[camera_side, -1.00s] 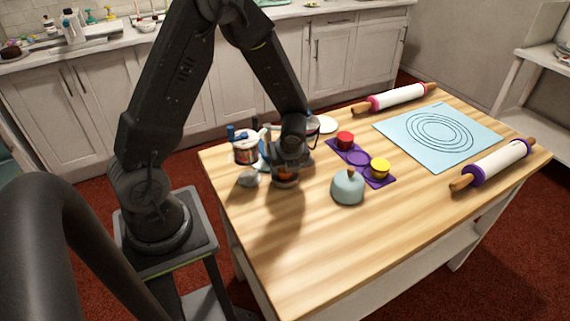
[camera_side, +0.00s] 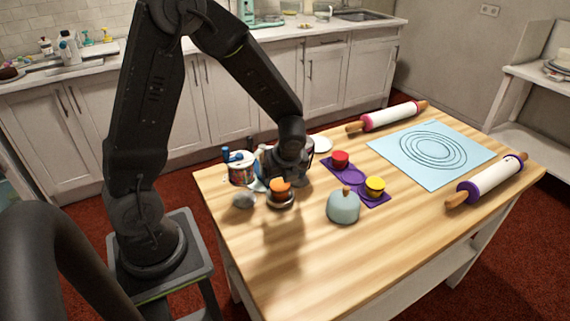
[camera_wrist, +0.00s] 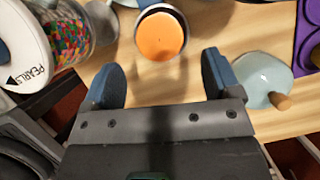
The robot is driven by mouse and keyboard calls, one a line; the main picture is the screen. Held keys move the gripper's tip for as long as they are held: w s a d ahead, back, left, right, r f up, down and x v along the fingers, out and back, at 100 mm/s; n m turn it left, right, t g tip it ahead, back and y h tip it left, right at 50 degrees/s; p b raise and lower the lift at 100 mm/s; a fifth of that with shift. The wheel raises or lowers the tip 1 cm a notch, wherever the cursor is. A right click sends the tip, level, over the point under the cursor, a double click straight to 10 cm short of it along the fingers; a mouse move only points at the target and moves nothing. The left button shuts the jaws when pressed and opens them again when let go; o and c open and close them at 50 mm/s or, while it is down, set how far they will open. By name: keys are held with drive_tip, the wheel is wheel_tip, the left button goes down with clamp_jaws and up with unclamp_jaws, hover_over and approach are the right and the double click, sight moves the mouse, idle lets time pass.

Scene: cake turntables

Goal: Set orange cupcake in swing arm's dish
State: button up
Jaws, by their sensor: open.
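The orange cupcake (camera_side: 280,186) stands upright in a small dark round dish (camera_side: 281,202) near the table's left end. The wrist view shows the cupcake's orange top (camera_wrist: 160,36) inside the dish's pale rim (camera_wrist: 183,14). My gripper (camera_wrist: 163,80) is open and empty, with the cupcake beyond its fingertips and apart from them. In the side view my gripper (camera_side: 287,172) is close behind and above the cupcake, its fingers hard to make out. The arm carrying the dish is mostly hidden.
A purple tray (camera_side: 351,177) holds a red cupcake (camera_side: 340,159) and a yellow cupcake (camera_side: 376,187). A grey-blue dome (camera_side: 343,207) with a wooden knob stands to the right of the dish. Jars (camera_side: 240,168) crowd the left back. The front of the table is clear.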

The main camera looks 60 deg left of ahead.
drive_tip(key=s+d+r+n+t+h, duration=0.2)
drive_tip(key=s+d+r+n, duration=0.4)
drive_tip(key=r+n, duration=0.4)
drive_tip(key=s+d+r+n+t+h, duration=0.2)
drive_tip(key=s+d+r+n, duration=0.4)
drive_tip(key=r+n, duration=0.4)
drive_tip(key=shift+s+d+t+h, duration=0.2)
drive_tip(key=shift+s+t+h, duration=0.15)
drive_tip(key=shift+s, duration=0.3)
